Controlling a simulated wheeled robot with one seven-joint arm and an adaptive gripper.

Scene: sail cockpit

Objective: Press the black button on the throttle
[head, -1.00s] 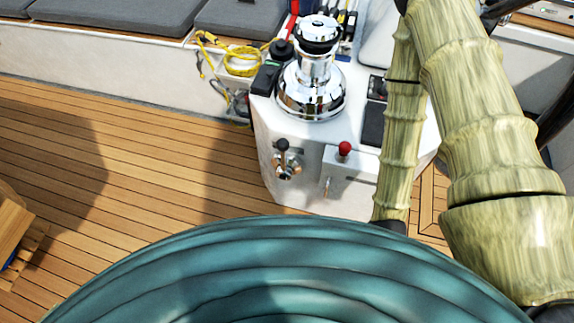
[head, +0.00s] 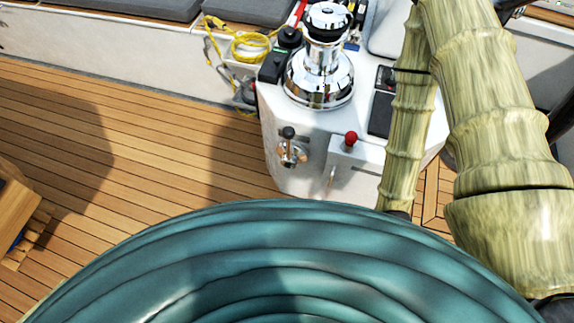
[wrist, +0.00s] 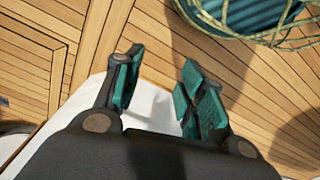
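In the head view, a chrome lever with a black knob (head: 290,148) stands on the front face of the white console; it looks like the throttle. The black button is too small to make out. A second lever with a red knob (head: 351,138) sits to its right. My gripper (wrist: 163,88) shows in the wrist view, open and empty, its teal-padded fingers apart above the wooden deck and a white surface. The throttle does not show in the wrist view. The gripper cannot be made out in the head view; my arm comes down at the right.
A chrome winch (head: 320,75) stands on the console (head: 300,120). Yellow rope (head: 250,42) hangs at its left. Grey cushions (head: 250,12) lie on the bench behind. Open teak deck (head: 130,140) spreads left of the console. A wooden piece (head: 18,220) is at the left edge.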

